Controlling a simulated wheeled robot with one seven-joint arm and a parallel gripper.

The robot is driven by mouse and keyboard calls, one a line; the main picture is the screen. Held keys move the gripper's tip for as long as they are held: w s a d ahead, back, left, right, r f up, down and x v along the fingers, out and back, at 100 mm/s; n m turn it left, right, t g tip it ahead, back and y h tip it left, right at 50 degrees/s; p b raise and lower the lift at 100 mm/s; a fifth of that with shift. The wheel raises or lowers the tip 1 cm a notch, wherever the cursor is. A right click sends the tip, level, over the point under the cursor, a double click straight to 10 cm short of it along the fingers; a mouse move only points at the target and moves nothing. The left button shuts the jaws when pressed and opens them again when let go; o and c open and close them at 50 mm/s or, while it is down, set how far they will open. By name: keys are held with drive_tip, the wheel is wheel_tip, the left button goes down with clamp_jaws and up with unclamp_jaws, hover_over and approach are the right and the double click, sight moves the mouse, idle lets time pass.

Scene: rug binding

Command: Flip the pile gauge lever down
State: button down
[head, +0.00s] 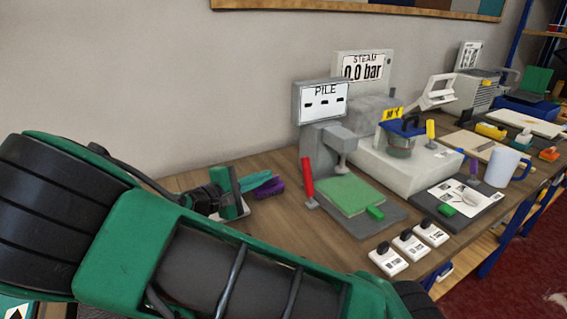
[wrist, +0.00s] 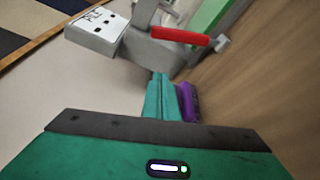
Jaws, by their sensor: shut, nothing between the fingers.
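The pile gauge (head: 320,103) is a grey machine on the bench, its display reading "PILE" with dashes; it also shows in the wrist view (wrist: 98,30). Its red lever (head: 307,180) stands nearly upright at the left side of the gauge base, and lies across the top of the wrist view (wrist: 180,36). A green pad (head: 350,194) rests on the gauge base. My gripper (head: 269,176), with teal fingers, is shut and empty, left of the lever and apart from it. In the wrist view the fingertips (wrist: 161,77) point toward the gauge, below the lever.
A purple object (head: 270,188) lies on the bench close beside my fingers. Several small white switch blocks (head: 410,244) line the front edge. A steam unit (head: 362,68) stands behind the gauge, and a white mug (head: 506,166) stands at right. Bare wood lies left of the gauge.

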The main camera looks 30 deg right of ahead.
sight(308, 177)
drive_tip(key=shift+w, duration=0.2)
drive_tip(key=x, duration=1)
drive_tip(key=shift+s+d, duration=0.15)
drive_tip(key=shift+s+r, duration=0.25)
drive_tip(key=shift+s, duration=0.35)
drive_tip(key=shift+s+r, duration=0.25)
drive_tip(key=shift+s, duration=0.4)
drive_tip(key=shift+s+r, duration=0.25)
drive_tip(key=shift+s, duration=0.35)
